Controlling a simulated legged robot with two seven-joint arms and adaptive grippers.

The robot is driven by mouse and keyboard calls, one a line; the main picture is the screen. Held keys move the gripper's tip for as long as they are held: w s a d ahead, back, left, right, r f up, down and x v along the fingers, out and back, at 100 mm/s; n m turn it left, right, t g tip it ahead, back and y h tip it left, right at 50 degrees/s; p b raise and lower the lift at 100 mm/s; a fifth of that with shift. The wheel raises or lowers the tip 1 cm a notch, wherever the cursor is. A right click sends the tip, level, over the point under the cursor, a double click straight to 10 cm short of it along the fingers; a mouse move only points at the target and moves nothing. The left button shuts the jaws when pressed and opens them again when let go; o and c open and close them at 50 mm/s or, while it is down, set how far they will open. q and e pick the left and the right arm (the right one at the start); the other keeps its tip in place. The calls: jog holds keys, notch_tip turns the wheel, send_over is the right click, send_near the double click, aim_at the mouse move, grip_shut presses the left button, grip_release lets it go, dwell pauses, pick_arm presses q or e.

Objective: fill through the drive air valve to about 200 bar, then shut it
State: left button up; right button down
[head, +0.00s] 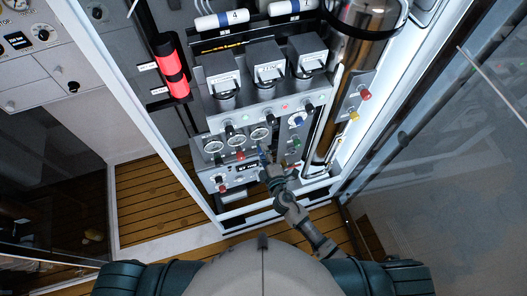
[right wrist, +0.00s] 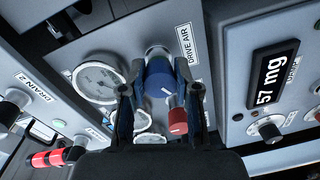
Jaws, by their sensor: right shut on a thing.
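The drive air valve is a blue knob (right wrist: 160,80) on the grey panel, beside a DRIVE AIR label (right wrist: 185,45) in the right wrist view. My right gripper (head: 264,156) reaches up to the lower part of the panel in the head view. In the right wrist view its two fingers (right wrist: 161,92) are on either side of the blue knob, shut on it. A round white gauge (right wrist: 97,80) is left of the knob; its reading is too small to tell. My left gripper is not in view.
A red knob (right wrist: 178,122) sits close below the blue one. A display reading 57 mg (right wrist: 275,75) is to the right. DRAIN 2 (right wrist: 33,88) is at the left. A steel cylinder (head: 345,60) and the white cabinet frame (head: 375,110) bound the panel's right side.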

jog(key=shift+s+a+f, duration=0.1)
jog(key=shift+s+f, duration=0.05)
jog(key=shift+f, duration=0.1)
jog(key=c, duration=0.8)
grip_release()
jog(key=shift+r, duration=0.1)
jog(key=v, duration=1.2)
jog(key=shift+a, duration=0.1)
